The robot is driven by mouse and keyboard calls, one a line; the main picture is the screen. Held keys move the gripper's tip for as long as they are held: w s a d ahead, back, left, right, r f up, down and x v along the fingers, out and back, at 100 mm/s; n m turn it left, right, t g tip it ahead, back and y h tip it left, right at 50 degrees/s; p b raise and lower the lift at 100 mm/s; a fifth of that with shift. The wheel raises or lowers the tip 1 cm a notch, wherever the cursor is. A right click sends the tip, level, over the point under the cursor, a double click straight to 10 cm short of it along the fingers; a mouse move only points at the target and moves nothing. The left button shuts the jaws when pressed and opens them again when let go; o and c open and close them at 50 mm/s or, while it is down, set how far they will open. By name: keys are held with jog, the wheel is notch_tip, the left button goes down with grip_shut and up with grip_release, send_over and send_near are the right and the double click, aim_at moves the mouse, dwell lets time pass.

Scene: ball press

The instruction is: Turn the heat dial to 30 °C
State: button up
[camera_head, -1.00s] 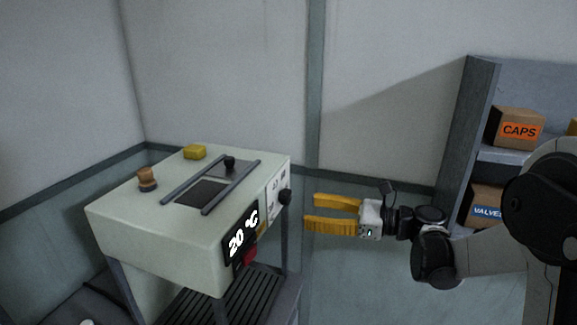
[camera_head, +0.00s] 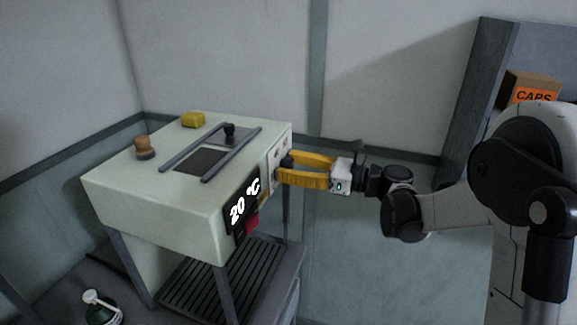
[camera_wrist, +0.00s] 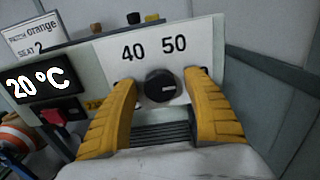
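The pale green press (camera_head: 150,185) stands with its display (camera_head: 242,205) reading 20 °C; the same display (camera_wrist: 40,82) shows in the wrist view. The heat dial is a black round knob (camera_wrist: 161,86) on a white plate (camera_wrist: 190,40), with 40 and 50 printed above it. Other marks on the plate are hidden. My gripper (camera_head: 283,170) has yellow fingers at the press's right-hand face. In the wrist view my gripper (camera_wrist: 163,95) is open, one finger on each side of the knob, with gaps visible between fingers and knob.
A red button (camera_head: 252,222) sits below the display. A shelf with a CAPS box (camera_head: 533,90) stands at the right.

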jog(key=c, duration=1.1)
